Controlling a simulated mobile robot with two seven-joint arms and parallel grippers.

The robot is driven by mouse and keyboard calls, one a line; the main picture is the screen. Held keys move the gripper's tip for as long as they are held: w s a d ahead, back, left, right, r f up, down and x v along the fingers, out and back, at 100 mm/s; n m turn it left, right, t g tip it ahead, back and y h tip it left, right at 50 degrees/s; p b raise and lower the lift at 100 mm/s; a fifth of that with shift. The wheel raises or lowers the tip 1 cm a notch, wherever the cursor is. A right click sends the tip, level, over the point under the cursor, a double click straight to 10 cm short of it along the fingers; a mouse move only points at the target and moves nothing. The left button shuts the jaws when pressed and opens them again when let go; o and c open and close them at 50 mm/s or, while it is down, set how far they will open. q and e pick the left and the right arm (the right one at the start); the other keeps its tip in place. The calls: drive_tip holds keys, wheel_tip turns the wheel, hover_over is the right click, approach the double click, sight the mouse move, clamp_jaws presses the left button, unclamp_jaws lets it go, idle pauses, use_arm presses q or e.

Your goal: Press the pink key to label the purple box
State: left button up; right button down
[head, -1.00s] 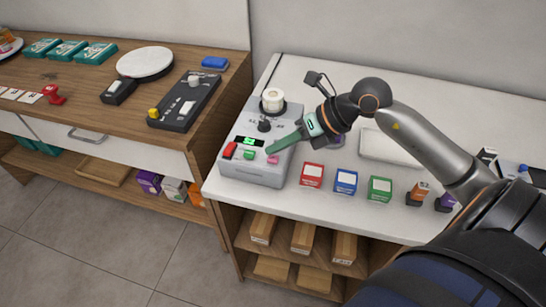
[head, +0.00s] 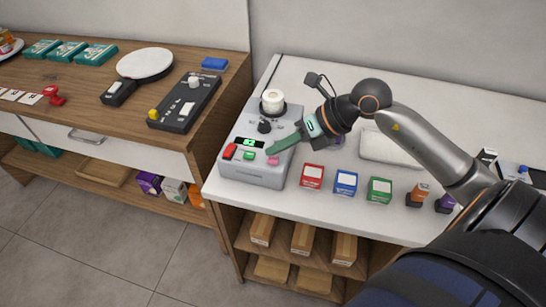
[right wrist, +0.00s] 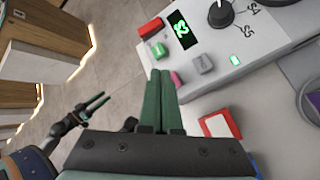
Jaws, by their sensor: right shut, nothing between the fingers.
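The grey label machine (head: 240,176) stands at the left end of the white counter. Its pink key (head: 273,161) is at the front right of its key panel and also shows in the right wrist view (right wrist: 177,79). My right gripper (head: 270,150) is shut and empty, its green fingertips just above and beside the pink key; contact cannot be told. In the right wrist view the fingertips (right wrist: 160,72) appear beside the key.
The machine also has a red key (head: 230,151), a green key (head: 249,155), a dark knob (head: 264,126) and a lit display. Red (head: 312,176), blue (head: 346,182) and green (head: 380,190) boxes stand along the counter's front. A white tray (head: 392,147) lies behind them.

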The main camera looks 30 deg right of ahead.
drive_tip(key=shift+f, duration=0.1)
idle(0.6)
drive_tip(key=shift+f+b, duration=0.35)
drive_tip(key=shift+b, duration=0.1)
